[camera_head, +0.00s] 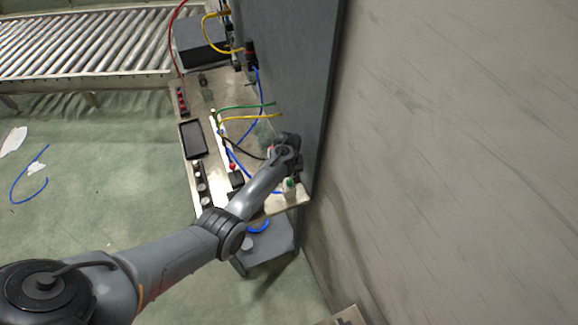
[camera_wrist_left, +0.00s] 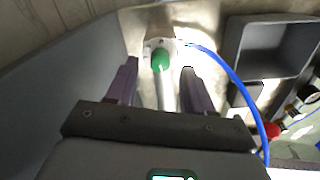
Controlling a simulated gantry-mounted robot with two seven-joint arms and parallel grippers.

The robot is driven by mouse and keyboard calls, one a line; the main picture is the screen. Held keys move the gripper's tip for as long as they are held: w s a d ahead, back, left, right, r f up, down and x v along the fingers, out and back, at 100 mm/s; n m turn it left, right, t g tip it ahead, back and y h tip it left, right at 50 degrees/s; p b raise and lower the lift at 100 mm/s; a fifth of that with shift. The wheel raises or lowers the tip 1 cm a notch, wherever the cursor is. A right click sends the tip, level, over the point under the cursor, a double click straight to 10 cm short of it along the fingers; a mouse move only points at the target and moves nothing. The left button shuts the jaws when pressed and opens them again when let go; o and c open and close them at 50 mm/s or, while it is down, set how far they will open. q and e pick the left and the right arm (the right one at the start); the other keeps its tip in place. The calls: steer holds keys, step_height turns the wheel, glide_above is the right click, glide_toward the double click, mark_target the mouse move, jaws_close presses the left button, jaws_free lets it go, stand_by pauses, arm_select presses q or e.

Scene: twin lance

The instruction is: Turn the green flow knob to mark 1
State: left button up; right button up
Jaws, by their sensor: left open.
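The green flow knob (camera_wrist_left: 160,60) is a small rounded green cap on a pale round fitting, in the upper middle of the left wrist view. In the head view it is a small green spot (camera_head: 290,183) near the bench's front right corner. My left gripper (camera_wrist_left: 158,72) is open, its two dark fingers pointing toward the knob. The knob appears between the fingertips, with a gap on both sides; I cannot tell the depth between them. In the head view the gripper is small and partly hidden by its own wrist. I cannot make out mark 1. My right gripper is not in view.
A blue hose (camera_wrist_left: 235,80) curves right from the fitting. A grey open bin (camera_wrist_left: 270,47) and a red knob (camera_wrist_left: 271,131) are further right. A tall grey panel (camera_head: 305,75) stands close along the bench's right side. Several cables cross the bench. The green floor at left is mostly clear.

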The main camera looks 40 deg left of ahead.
mark_target(289, 181)
arm_select(q)
step_height(289, 181, up, 8)
steer(key=shift+r, duration=0.15)
steer(key=shift+s, duration=0.1)
stand_by(0.5)
